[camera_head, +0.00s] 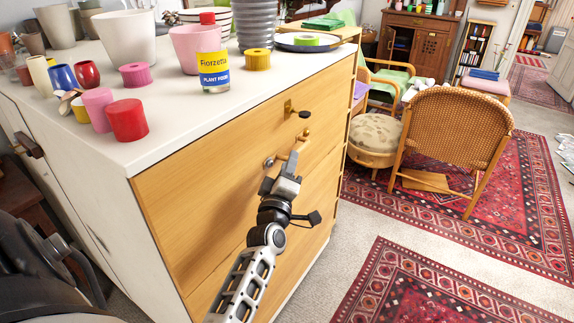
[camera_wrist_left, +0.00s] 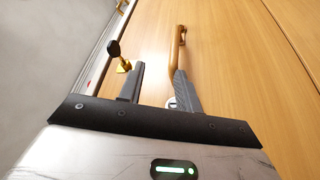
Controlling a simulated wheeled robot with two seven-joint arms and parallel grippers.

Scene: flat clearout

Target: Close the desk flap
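The desk flap (camera_head: 215,165) is the upper light-wood front panel of a white-topped cabinet. It stands upright or nearly so below the top; I cannot tell whether it is fully flush. It fills much of the left wrist view (camera_wrist_left: 225,50). A brass key with a dark head (camera_head: 303,114) sits near its upper edge. A curved handle (camera_head: 300,141) is fixed below the key. My left gripper (camera_head: 291,166) is at the handle, its fingers (camera_wrist_left: 158,72) apart and nothing visibly clamped. The handle (camera_wrist_left: 178,50) lines up with the right-hand finger; contact is unclear. My right gripper is not in view.
The white top (camera_head: 175,125) carries several pots, cups and a plant food bottle (camera_head: 213,66). A round stool (camera_head: 375,140) and a wicker chair (camera_head: 455,130) stand to the right. Patterned red rugs (camera_head: 440,285) cover the floor there.

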